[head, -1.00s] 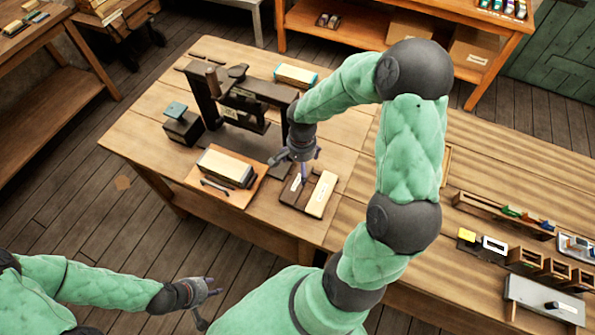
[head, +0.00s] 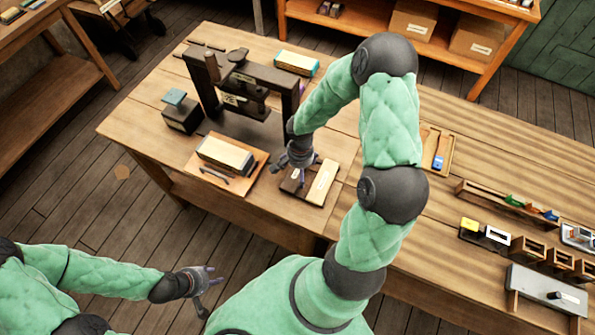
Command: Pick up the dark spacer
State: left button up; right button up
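The dark spacer seems to be the dark flat piece (head: 290,186) with a small white label. It lies in a shallow holder beside a cream block (head: 322,183), at the front of the press table. My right gripper (head: 291,171) points down just above the dark piece, and its fingers look spread apart. The gripper partly covers the dark piece. I cannot tell whether they touch. My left gripper (head: 208,293) is open and empty, low in front of the table and away from the spacer.
The black handwheel press (head: 240,84) stands just behind. A wooden board with a cream-topped block (head: 226,153) lies to the left. A dark block with a teal top (head: 182,111) and a teal-edged box (head: 297,63) are nearby. Several trays and bins (head: 540,256) stand at the right.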

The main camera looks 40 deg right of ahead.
jog(key=shift+f, duration=0.15)
jog(key=c, duration=1.2)
